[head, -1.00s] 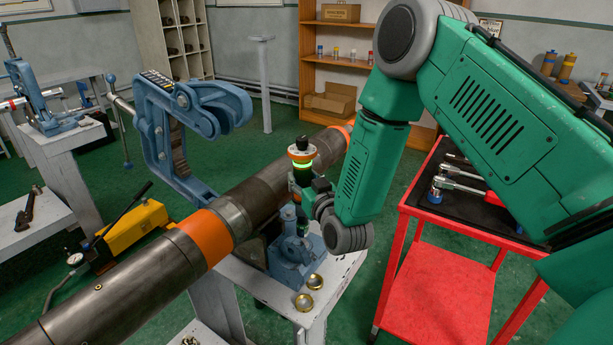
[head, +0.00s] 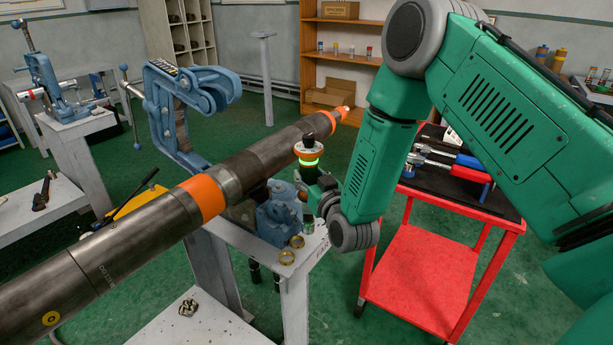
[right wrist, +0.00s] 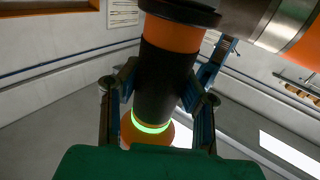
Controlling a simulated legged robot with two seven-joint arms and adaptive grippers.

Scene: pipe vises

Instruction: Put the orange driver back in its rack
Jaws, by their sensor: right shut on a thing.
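The orange driver (head: 309,152) is a black cylinder with an orange band near its top and a glowing green ring. My right gripper (head: 314,188) is shut on it and holds it roughly upright, beside the long pipe. In the right wrist view the driver (right wrist: 163,75) shows close up between the two fingers, with orange parts and the green ring. I cannot pick out its rack for certain. My left gripper is not in view.
A long steel pipe (head: 265,155) with orange bands crosses the scene beside a blue vise (head: 172,110). Shelves (head: 340,38) line the back wall.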

